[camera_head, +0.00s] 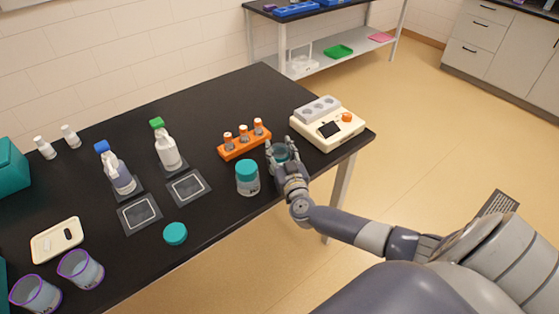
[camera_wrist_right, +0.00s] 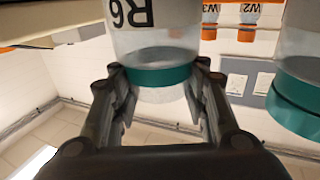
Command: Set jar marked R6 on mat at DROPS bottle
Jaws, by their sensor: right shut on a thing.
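My right gripper (camera_head: 283,158) is shut on a clear jar (camera_head: 280,152) near the table's right edge. In the right wrist view the held jar (camera_wrist_right: 155,42) bears the mark R6 and a teal band, between the fingers (camera_wrist_right: 158,95). One white bottle with a green cap (camera_head: 168,152) and one with a blue cap (camera_head: 120,176) stand on the table; I cannot read their labels. A dark mat with a white outline lies before each: the right mat (camera_head: 188,187) and the left mat (camera_head: 139,213). My left gripper is not in view.
A teal-lidded jar (camera_head: 247,178) stands just left of the gripper. An orange rack (camera_head: 244,143) with several vials and a cream device (camera_head: 328,124) stand behind. A loose teal lid (camera_head: 175,233) lies near the front edge. Two purple-rimmed beakers (camera_head: 80,269) and a tray (camera_head: 56,240) are at left.

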